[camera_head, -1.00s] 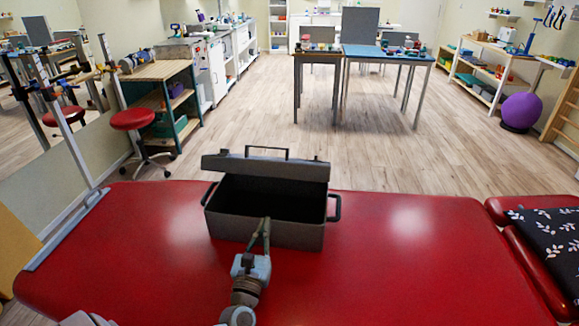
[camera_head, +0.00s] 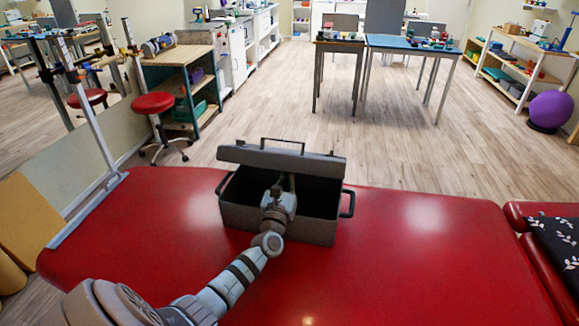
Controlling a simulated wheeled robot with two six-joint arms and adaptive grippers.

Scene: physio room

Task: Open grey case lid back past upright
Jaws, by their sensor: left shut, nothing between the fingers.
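The grey case (camera_head: 310,228) sits on the red padded table, with its dark inside showing. Its lid (camera_head: 245,156) is raised along the far side, with the carry handle (camera_head: 282,141) above its upper edge. I cannot tell the lid's exact angle. My left gripper (camera_head: 287,181) reaches over the case's near wall into the opening, in front of the lid. Its fingers are shut and empty, dark against the inside; I cannot tell whether they touch the lid. My left wrist hides part of the near wall. My right gripper is not in view.
The red table (camera_head: 420,250) is clear on both sides of the case. A patterned dark cushion (camera_head: 556,245) lies at the right. A red stool (camera_head: 153,103) and a wooden-topped cabinet (camera_head: 178,56) stand beyond at the left. Open floor lies behind the case.

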